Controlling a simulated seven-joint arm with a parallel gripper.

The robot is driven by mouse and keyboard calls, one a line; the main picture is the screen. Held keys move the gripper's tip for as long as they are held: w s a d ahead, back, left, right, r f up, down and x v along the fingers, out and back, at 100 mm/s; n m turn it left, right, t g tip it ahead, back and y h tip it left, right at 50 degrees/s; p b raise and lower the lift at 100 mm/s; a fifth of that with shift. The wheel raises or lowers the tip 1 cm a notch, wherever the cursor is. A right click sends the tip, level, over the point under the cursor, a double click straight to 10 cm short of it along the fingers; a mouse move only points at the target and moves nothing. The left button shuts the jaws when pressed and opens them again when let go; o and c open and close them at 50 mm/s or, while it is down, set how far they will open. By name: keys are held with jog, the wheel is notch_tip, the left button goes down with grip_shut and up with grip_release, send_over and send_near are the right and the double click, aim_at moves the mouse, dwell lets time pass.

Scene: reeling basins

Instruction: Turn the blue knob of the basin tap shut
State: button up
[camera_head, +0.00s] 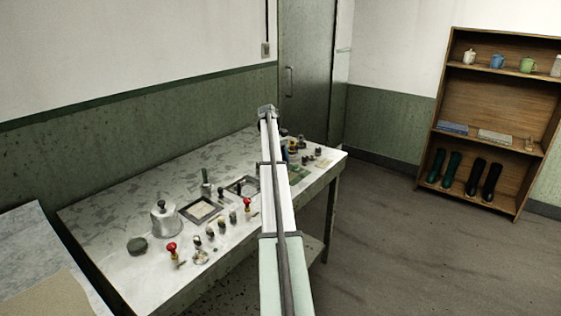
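I cannot make out a blue knob or a basin tap for certain. The pale worktop (110,225) carries two dark-rimmed square insets, a nearer one (202,210) and a farther one (236,185) partly behind my arm. Small upright fittings stand around them. Two have red tops, one at the front left (171,247) and one farther right (247,203). My gripper's fingers do not show.
A grey metal pot (164,218) and a dark round item (137,245) stand on the worktop's left. Several small items crowd its right end. Another table (35,240) is at lower left. A wooden shelf (490,90) holds mugs and boots. The floor at right is clear.

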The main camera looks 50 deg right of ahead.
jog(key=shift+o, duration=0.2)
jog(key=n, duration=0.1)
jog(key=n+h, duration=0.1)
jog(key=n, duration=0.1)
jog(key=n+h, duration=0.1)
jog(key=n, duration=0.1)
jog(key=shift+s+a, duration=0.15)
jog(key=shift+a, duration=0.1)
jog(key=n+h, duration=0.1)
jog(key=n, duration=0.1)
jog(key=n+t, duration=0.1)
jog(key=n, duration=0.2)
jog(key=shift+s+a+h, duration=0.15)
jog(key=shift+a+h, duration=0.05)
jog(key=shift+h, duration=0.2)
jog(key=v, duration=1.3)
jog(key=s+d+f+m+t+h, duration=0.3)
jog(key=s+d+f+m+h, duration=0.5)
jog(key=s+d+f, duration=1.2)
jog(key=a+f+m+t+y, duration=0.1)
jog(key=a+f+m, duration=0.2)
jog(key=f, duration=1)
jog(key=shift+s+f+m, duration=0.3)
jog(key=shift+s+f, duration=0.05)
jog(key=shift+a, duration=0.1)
